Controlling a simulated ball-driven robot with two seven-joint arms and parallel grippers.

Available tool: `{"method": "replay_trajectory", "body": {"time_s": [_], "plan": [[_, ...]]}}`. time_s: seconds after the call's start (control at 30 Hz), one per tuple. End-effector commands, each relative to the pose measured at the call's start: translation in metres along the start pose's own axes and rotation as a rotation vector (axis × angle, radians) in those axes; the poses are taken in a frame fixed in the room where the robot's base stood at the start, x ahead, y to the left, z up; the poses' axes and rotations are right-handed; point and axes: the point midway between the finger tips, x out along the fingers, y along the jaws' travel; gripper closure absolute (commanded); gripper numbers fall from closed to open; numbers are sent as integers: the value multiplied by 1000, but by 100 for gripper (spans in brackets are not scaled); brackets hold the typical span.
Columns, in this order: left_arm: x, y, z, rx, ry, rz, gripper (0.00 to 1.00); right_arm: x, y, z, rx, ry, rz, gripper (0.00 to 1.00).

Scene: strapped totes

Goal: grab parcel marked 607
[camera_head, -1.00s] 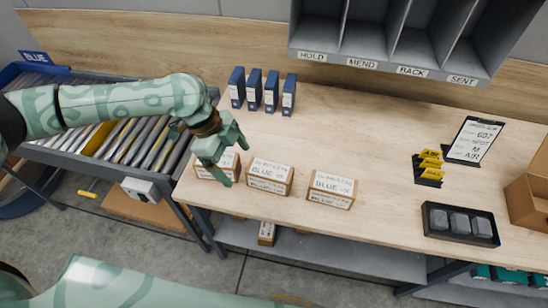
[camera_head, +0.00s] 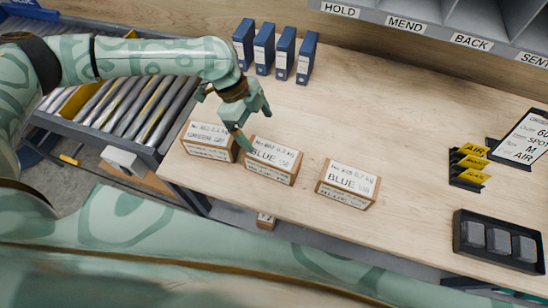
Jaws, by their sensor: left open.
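Three cardboard parcels with white labels stand in a row near the table's front edge: a left parcel (camera_head: 209,141), a middle parcel (camera_head: 272,160) and a right parcel (camera_head: 347,185). The middle and right labels read BLUE. The small number on the middle label looks like 607, but the print is blurred. My left gripper (camera_head: 250,130) is open and empty, with its fingers pointing down beside the middle parcel's upper left corner. One finger overlaps the gap between the left and middle parcels; I cannot tell whether it touches. My right gripper is out of view.
Blue binders (camera_head: 264,49) stand at the back left. A roller conveyor (camera_head: 130,104) lies left of the table. Yellow AIR tags (camera_head: 470,163), a clipboard (camera_head: 522,140) and a black tray (camera_head: 458,238) are at the right. The table's middle is clear.

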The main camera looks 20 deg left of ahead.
Motion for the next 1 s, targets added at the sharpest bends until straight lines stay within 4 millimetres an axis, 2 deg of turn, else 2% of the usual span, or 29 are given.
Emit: {"method": "replay_trajectory", "body": {"time_s": [0.1, 0.3, 0.47, 0.7, 0.8, 1.0], "plan": [[33, 1, 0, 0, 0, 4, 11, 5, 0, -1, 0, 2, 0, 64], [70, 0, 0, 0, 0, 1, 11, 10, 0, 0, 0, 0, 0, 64], [81, 0, 0, 0, -1, 0, 11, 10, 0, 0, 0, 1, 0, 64], [118, 4, -3, 1, -1, 1, 11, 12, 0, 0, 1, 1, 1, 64], [128, 4, -3, -1, -1, 1, 11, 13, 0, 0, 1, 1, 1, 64], [130, 4, -3, -1, 0, 0, 11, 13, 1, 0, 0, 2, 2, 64]]}}
